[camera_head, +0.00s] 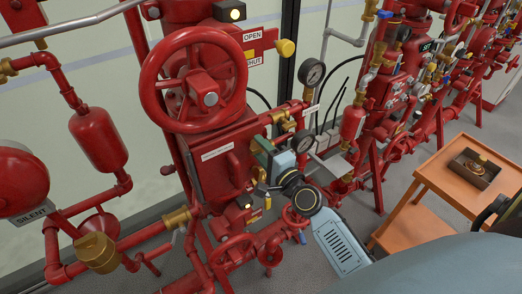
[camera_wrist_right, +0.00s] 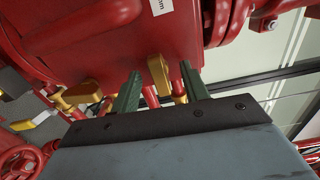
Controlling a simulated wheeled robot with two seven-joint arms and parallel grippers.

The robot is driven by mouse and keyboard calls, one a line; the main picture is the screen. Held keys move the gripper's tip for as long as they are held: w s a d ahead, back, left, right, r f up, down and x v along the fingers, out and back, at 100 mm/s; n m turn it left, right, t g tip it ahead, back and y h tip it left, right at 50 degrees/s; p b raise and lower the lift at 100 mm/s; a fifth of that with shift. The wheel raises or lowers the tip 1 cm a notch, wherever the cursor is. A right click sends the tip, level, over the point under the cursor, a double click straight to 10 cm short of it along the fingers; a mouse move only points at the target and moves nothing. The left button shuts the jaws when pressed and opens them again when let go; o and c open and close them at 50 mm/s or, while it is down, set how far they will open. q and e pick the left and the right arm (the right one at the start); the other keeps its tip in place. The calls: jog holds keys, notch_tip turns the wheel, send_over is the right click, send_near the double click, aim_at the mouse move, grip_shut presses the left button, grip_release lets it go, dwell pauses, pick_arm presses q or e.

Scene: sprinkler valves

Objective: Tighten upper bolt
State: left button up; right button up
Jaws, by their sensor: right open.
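My right gripper (camera_head: 262,158) reaches in from the lower right to the side of the red valve box (camera_head: 222,165) in the head view. In the right wrist view, its two dark green fingers (camera_wrist_right: 160,70) are apart and point at the red box (camera_wrist_right: 90,35). A flat brass piece (camera_wrist_right: 158,74) shows between the fingers, with a brass bolt-like part (camera_wrist_right: 178,90) lower beside it. I cannot tell whether either finger touches them, nor which part is the upper bolt. In the head view, the gripper hides most of this spot. My left gripper is out of view.
A large red handwheel (camera_head: 205,80) stands above the box. Pressure gauges (camera_head: 311,72) and pipes crowd close to my right gripper. Another brass lever (camera_wrist_right: 82,92) sits left of the fingers. An orange cart (camera_head: 432,178) with a small tray (camera_head: 460,178) stands at the right.

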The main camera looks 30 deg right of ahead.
aim_at(261, 150)
jog(key=shift+s+d, duration=0.15)
jog(key=shift+s, duration=2.5)
jog(key=shift+f, duration=0.1)
jog(key=s+a+f+n+g+b, duration=0.25)
jog(key=s+f+n+g, duration=0.2)
jog(key=f, duration=1.25)
jog(key=s+a+f+n+g+b, duration=0.1)
jog(key=s+f+n+g+b, duration=0.3)
jog(key=f, duration=1.3)
jog(key=s+f+n+g+b, duration=0.2)
jog(key=s+f+n+g, duration=0.2)
jog(key=s+f, duration=0.8)
jog(key=s+f+n+g+h+b, duration=0.1)
jog(key=s+f+n+g+b, duration=0.2)
jog(key=s+f+n, duration=0.5)
jog(key=s+d+f+g, duration=0.1)
jog(key=s+f, duration=0.3)
jog(key=s, duration=0.7)
jog(key=shift+s+f, duration=0.25)
jog(key=shift+f, duration=0.05)
